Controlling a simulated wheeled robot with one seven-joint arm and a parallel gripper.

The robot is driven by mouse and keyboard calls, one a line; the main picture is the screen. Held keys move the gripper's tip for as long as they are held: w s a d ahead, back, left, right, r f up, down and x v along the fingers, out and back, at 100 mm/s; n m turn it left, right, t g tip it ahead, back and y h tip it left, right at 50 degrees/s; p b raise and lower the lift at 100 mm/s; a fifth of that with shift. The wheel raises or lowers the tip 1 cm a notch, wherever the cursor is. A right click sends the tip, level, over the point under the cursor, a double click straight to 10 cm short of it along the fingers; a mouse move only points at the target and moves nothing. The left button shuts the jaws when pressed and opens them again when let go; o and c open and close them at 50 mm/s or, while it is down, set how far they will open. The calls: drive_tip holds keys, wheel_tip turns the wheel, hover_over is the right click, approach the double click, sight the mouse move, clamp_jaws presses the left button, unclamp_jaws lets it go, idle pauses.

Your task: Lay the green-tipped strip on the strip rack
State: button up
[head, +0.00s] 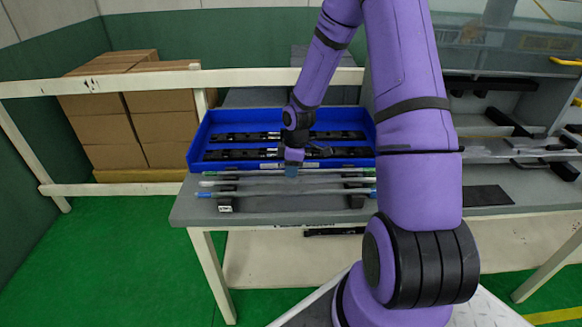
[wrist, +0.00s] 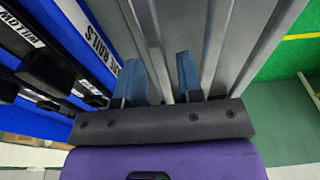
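Several thin grey strips lie side by side across two dark supports at the table's front, seemingly the strip rack (head: 226,205). The front strip (head: 260,193) has a blue tip at its left end. My gripper (head: 291,169) is low over the rearmost strips, pointing down. In the wrist view its two blue fingers (wrist: 158,88) are apart, with a strip (wrist: 147,40) running between them. I cannot tell whether they touch it.
A blue bin (head: 196,145) with black rails stands just behind the strips. A dark flat pad (head: 487,195) lies at right. Cardboard boxes (head: 160,115) stand behind a white railing.

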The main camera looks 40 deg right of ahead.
drive_tip(key=shift+r, duration=0.15)
drive_tip(key=s+a+r+m+h, duration=0.1)
drive_tip(key=s+a+r, duration=0.15)
drive_tip(key=r, duration=0.85)
drive_tip(key=s+a+r+m+h, duration=0.1)
drive_tip(key=s+r+m, duration=0.15)
drive_tip(key=r, duration=0.85)
drive_tip(key=s+a+r+m+t, duration=0.2)
drive_tip(key=s+a+r+m, duration=0.2)
drive_tip(key=s+r, duration=0.3)
drive_tip(key=s+a+r+m+t, duration=0.2)
drive_tip(key=s+a+r, duration=0.3)
drive_tip(key=s, duration=0.9)
wheel_tip(320, 180, up, 3)
drive_tip(key=shift+s+a+f+m+y, duration=0.15)
drive_tip(key=shift+s+a+m+y, duration=0.2)
drive_tip(key=shift+m, duration=0.5)
drive_tip(key=shift+w+d, duration=0.1)
drive_tip(key=shift+w, duration=0.05)
